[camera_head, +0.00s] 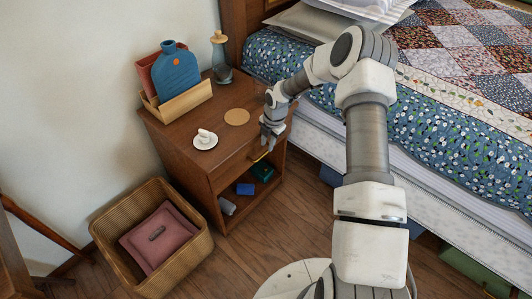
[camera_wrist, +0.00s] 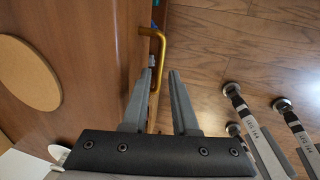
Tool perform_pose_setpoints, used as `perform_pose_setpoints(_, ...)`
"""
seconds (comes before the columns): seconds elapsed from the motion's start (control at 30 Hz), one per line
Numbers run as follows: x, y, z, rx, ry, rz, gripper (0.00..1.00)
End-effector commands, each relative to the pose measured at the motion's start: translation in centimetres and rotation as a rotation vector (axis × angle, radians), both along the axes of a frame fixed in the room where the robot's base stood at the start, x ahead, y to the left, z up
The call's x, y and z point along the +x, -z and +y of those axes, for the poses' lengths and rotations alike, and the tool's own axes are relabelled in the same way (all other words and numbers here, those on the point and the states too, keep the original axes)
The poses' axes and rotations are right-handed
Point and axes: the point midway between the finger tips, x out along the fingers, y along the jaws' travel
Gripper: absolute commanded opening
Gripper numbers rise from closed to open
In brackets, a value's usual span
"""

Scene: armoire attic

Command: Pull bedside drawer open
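The wooden bedside table (camera_head: 180,135) stands against the wall beside the bed. Its drawer front is just under the tabletop and looks shut. The brass drawer handle (camera_head: 260,156) shows below my gripper (camera_head: 267,143), which points down at the table's front edge. In the wrist view the handle (camera_wrist: 160,42) is a bent bar that runs down toward the gap between my fingers. My gripper (camera_wrist: 160,73) is open, its two grey fingers apart. The handle lies close to the left finger; I cannot tell whether they touch.
On the tabletop are a cup on a saucer (camera_head: 205,141), a round cork mat (camera_head: 237,117), a wooden holder (camera_head: 185,103) with a blue vase, and a lamp-like item (camera_head: 220,60). A wicker basket (camera_head: 190,262) stands at front left. The bed (camera_head: 440,150) is at right.

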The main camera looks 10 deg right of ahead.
Motion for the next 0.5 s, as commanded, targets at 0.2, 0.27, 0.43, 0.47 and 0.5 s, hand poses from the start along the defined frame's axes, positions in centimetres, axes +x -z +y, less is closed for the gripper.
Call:
perform_pose_setpoints(0.2, 0.5, 3.3, 0.3, -0.001, 0.000, 0.000, 0.27)
perform_pose_setpoints(0.27, 0.5, 3.7, 0.4, -0.001, 0.000, 0.001, 0.27)
perform_pose_setpoints(0.43, 0.6, 4.0, 0.4, -0.001, 0.000, -0.001, 0.27)
perform_pose_setpoints(0.47, 0.6, 4.0, 0.4, -0.001, 0.000, -0.001, 0.27)
perform_pose_setpoints(0.5, 0.6, 4.0, 0.4, -0.001, 0.000, -0.001, 0.27)
